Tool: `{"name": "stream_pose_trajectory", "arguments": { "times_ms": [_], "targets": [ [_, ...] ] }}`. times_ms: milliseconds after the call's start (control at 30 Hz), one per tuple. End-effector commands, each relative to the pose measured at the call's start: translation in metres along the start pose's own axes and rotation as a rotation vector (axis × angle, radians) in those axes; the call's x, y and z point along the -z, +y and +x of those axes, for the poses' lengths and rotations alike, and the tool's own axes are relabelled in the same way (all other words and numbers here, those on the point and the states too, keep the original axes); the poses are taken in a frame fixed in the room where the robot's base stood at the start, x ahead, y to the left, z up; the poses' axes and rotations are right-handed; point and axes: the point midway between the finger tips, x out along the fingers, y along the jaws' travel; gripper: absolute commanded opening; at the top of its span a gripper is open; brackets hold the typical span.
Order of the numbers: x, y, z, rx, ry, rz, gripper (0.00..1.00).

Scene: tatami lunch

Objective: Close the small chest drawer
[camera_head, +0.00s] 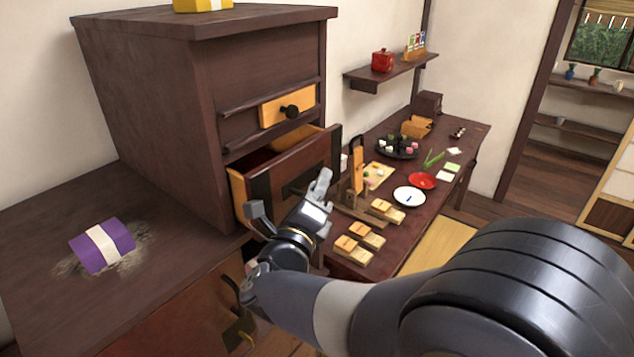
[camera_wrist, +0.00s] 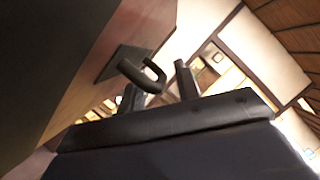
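The small dark wooden chest (camera_head: 165,105) stands on a wide dark cabinet top at the left. Its lower drawer (camera_head: 312,157) is pulled out, with its light wood side and open inside showing. My gripper (camera_head: 289,197) is just in front of the drawer front and hides part of it. Its two fingers are apart with nothing seen held between them. In the wrist view a dark looped handle (camera_wrist: 145,76) on a brown panel lies close by the left finger of my gripper (camera_wrist: 158,90). I cannot tell whether they touch.
A purple bundle with a white band (camera_head: 102,246) lies on the cabinet top (camera_head: 45,195). A smaller drawer (camera_head: 288,104) with a black knob sits shut above the open one. A low table (camera_head: 385,235) with plates and wooden blocks stands behind my arm at the right.

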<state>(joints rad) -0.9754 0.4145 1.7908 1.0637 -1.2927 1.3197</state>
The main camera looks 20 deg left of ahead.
Motion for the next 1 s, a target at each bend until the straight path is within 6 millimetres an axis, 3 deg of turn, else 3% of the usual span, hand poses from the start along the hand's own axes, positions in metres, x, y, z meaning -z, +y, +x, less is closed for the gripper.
{"name": "stream_pose_trajectory", "arguments": {
  "times_ms": [267, 633, 1000],
  "targets": [
    [0.0002, 0.0003, 0.0009, -0.001, 0.000, 0.000, 0.30],
    [0.0001, 0.0002, 0.0007, 0.000, 0.000, 0.000, 0.00],
    [-0.0002, -0.0001, 0.0007, 0.000, 0.000, 0.001, 0.00]
  ]
}}
